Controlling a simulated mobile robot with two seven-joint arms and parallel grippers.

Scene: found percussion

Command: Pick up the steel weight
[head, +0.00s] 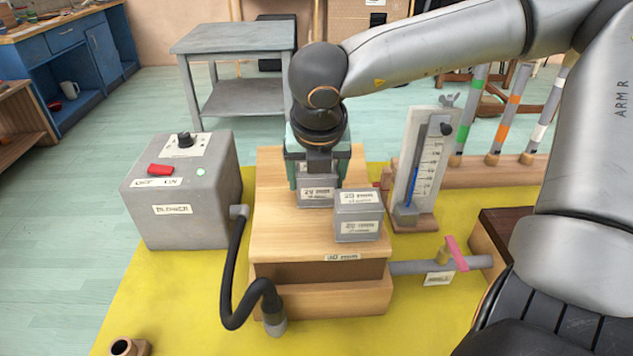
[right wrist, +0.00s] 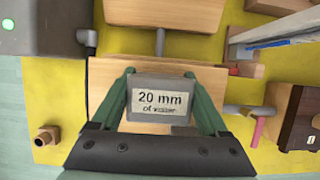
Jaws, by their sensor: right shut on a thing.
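My right gripper (head: 317,172) comes down from above over the wooden box and is shut on a grey steel weight (head: 317,194). In the right wrist view the same weight (right wrist: 159,101) sits between the green fingers, its label reading "20 mm of water". I cannot tell whether its underside touches the box top. A second grey steel weight (head: 358,224), also labelled 20 mm, stands at the front right of the box top, close beside the held one. My left gripper is not in view.
The wooden box (head: 275,220) stands on a yellow mat (head: 180,290). A grey blower (head: 185,205) with a black hose (head: 232,275) is at left. A gauge panel (head: 420,165) and a pipe with a pink-handled valve (head: 456,253) are at right.

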